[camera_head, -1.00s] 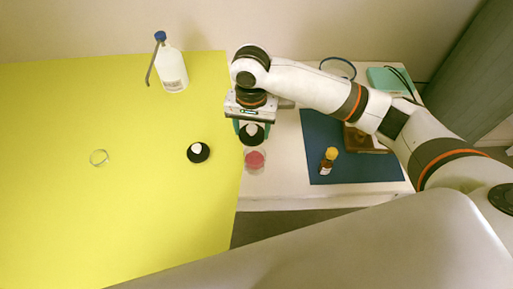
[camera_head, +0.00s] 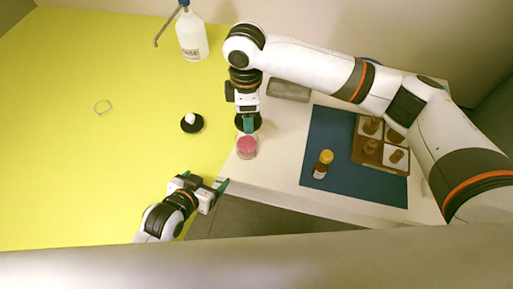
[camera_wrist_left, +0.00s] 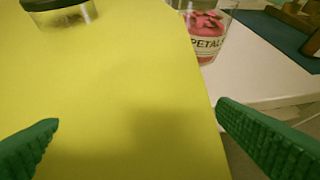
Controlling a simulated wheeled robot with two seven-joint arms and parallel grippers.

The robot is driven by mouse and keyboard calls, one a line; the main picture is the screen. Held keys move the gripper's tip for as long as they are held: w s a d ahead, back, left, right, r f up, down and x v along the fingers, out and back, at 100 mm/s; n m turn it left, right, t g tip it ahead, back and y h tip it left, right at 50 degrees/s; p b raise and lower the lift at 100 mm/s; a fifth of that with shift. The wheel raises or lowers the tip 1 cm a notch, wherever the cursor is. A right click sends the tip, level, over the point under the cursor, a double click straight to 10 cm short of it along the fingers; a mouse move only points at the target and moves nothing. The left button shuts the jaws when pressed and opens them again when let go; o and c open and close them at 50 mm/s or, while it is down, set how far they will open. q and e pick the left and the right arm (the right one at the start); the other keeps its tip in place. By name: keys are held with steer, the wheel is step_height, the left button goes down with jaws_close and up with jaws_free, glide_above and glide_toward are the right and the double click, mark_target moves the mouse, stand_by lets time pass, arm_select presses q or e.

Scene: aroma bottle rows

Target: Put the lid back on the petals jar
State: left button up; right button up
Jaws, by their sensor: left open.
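The petals jar (camera_head: 246,148), clear glass with pink contents, stands on the white table near the yellow surface's edge. Its PETALS label shows in the left wrist view (camera_wrist_left: 207,42), where its top is cut off. A black lid (camera_head: 240,124) lies just behind the jar in the head view, partly covered by my right gripper (camera_head: 249,124). One green finger shows over the lid; its grip is hidden. My left gripper (camera_head: 204,181) is open and empty, in front of the jar and to its left. Its spread green fingers (camera_wrist_left: 135,130) show in the left wrist view.
A blue-capped bottle (camera_head: 191,38) stands behind. A yellow-capped bottle (camera_head: 322,164) and brown box (camera_head: 380,146) are on the blue mat (camera_head: 330,125).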

mark_target(251, 139)
arm_select(q)
steer(key=w+d+t+h, duration=0.1)
steer(key=w+d+r+m+t+h, duration=0.1)
steer(key=d+h, duration=0.1)
steer(key=shift+d, duration=0.1)
arm_select(e)
steer(key=shift+a+n, duration=0.2)
steer(key=shift+n, duration=0.1)
arm_select(q)
steer(key=shift+w+d+r+m+t+h, duration=0.25)
steer(key=shift+d+m+t+h, duration=0.3)
steer(key=shift+h, duration=0.45)
arm_select(e)
steer(key=shift+w+a+f, duration=0.1)
steer(key=shift+a, duration=0.05)
arm_select(q)
steer(key=shift+s+r+m+t+h, duration=0.2)
steer(key=shift+r+m+t+h, duration=0.25)
steer(key=shift+h, duration=0.55)
steer(key=x, duration=1.2)
steer(key=shift+r, duration=0.1)
steer(key=shift+c, duration=0.2)
steer(key=c, duration=1.4)
steer(key=shift+c, duration=0.2)
arm_select(e)
steer(key=shift+f, duration=2.45)
